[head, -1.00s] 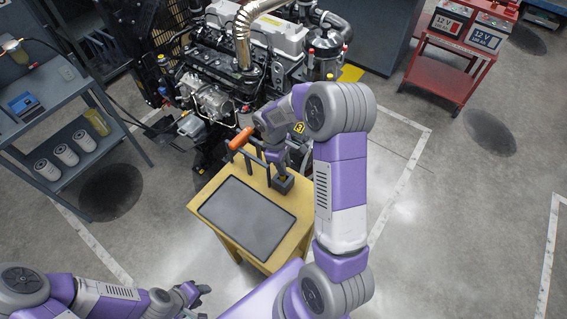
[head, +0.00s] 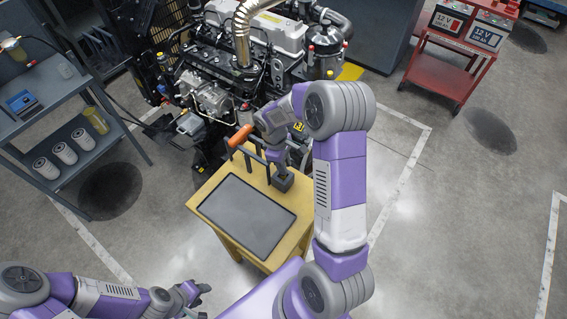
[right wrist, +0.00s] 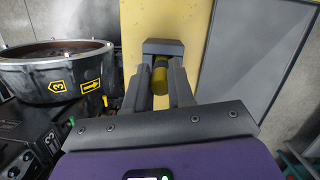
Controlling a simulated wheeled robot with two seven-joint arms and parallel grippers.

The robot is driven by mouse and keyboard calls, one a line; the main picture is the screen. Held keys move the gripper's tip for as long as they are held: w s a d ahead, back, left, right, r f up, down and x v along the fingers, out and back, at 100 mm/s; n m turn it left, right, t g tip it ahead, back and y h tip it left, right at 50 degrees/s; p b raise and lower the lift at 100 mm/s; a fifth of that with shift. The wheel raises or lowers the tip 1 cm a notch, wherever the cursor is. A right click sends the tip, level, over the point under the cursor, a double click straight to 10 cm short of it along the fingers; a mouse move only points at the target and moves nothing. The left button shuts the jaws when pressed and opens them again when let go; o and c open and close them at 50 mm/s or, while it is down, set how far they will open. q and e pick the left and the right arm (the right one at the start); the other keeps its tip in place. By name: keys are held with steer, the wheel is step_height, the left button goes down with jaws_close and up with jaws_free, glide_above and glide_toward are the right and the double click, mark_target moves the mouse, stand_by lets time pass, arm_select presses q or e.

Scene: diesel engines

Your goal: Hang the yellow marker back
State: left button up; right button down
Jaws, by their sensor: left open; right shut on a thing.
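In the right wrist view the yellow marker (right wrist: 160,76) is a short yellow cylinder between the fingers of my right gripper (right wrist: 161,92). The gripper is shut on it. A dark grey block (right wrist: 163,46) is right at the marker's far end; I cannot tell whether the marker sits inside it or only close to it. In the head view this block (head: 282,183) stands on the yellow table, directly under my right gripper (head: 278,168), and the marker is mostly hidden. My left gripper (head: 197,294) is open and empty at the lower left, away from the table.
The yellow table (head: 228,236) bears a dark flat tray (head: 247,215). A dark rack (head: 252,158) with an orange-handled tool (head: 240,137) stands beside my right gripper. The engine (head: 240,70) is close behind. A grey shelf (head: 60,130) stands left. Open floor lies right.

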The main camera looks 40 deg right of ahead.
stand_by(0.3)
steer(key=shift+c, duration=2.2)
jaws_free()
steer(key=shift+r, duration=0.15)
steer(key=shift+w+a+r+p, duration=0.1)
steer(key=shift+w+r+p, duration=0.05)
steer(key=shift+r+p, duration=0.55)
steer(key=shift+w+a+r+p, duration=0.1)
steer(key=shift+r+p, duration=0.5)
steer(key=shift+r, duration=0.2)
steer(key=shift+r, duration=0.1)
steer(key=r+p, duration=0.1)
steer(key=r, duration=0.1)
steer(key=r+p, duration=0.1)
steer(key=p, duration=0.1)
steer(key=w+r+p, duration=0.1)
steer(key=r, duration=0.1)
steer(key=shift+a+r+p, duration=0.3)
steer(key=shift+r, duration=0.05)
